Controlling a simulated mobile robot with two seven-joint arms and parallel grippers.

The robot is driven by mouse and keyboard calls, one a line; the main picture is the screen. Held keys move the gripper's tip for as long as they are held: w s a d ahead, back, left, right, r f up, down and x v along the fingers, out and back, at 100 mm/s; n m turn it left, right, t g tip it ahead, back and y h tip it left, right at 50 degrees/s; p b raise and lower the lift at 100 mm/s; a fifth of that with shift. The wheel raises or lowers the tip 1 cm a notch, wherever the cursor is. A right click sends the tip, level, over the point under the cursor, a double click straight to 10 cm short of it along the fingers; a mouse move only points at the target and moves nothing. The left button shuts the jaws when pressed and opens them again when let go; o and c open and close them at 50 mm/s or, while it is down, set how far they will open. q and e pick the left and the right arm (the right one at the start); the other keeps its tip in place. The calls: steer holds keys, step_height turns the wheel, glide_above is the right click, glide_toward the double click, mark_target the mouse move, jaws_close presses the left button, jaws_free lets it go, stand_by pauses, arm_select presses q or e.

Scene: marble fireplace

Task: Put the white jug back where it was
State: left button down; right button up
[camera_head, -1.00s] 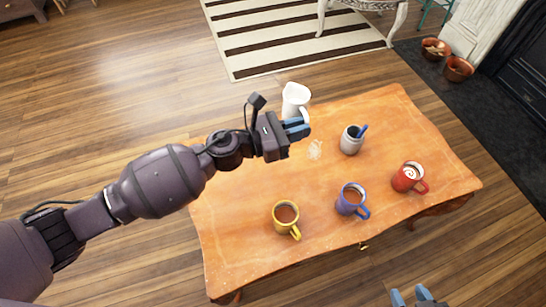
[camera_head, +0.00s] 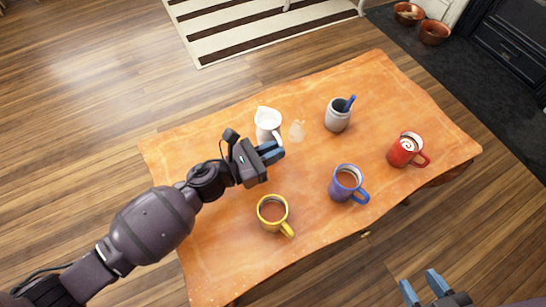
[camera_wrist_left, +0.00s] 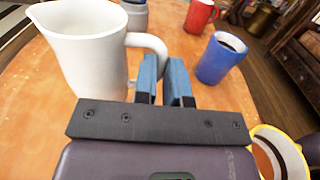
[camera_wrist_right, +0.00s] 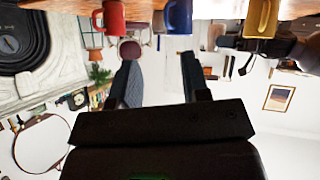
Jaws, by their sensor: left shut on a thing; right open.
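The white jug (camera_head: 268,122) is upright over the back left of the orange wooden table (camera_head: 225,245). It also shows large in the left wrist view (camera_wrist_left: 88,55). My left gripper (camera_head: 271,153) is shut on the jug's handle, which meets the blue fingers (camera_wrist_left: 162,72) in the left wrist view. I cannot tell whether the jug's base touches the table. A pale mark (camera_head: 297,130) lies on the table just right of the jug. My right gripper (camera_head: 422,287) is open and empty, in front of the table near the bottom edge of the head view.
A red mug (camera_head: 406,150), a blue mug (camera_head: 346,184) and a yellow mug (camera_head: 272,213) stand toward the right and front. The table's left end is clear beyond my arm.

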arm_select(q)
steer(key=shift+f+b, duration=0.95)
steer(key=shift+f, duration=1.1)
steer(key=shift+f, duration=0.1)
steer(key=shift+f, duration=0.15)
steer(key=c, duration=1.2)
jaws_free()
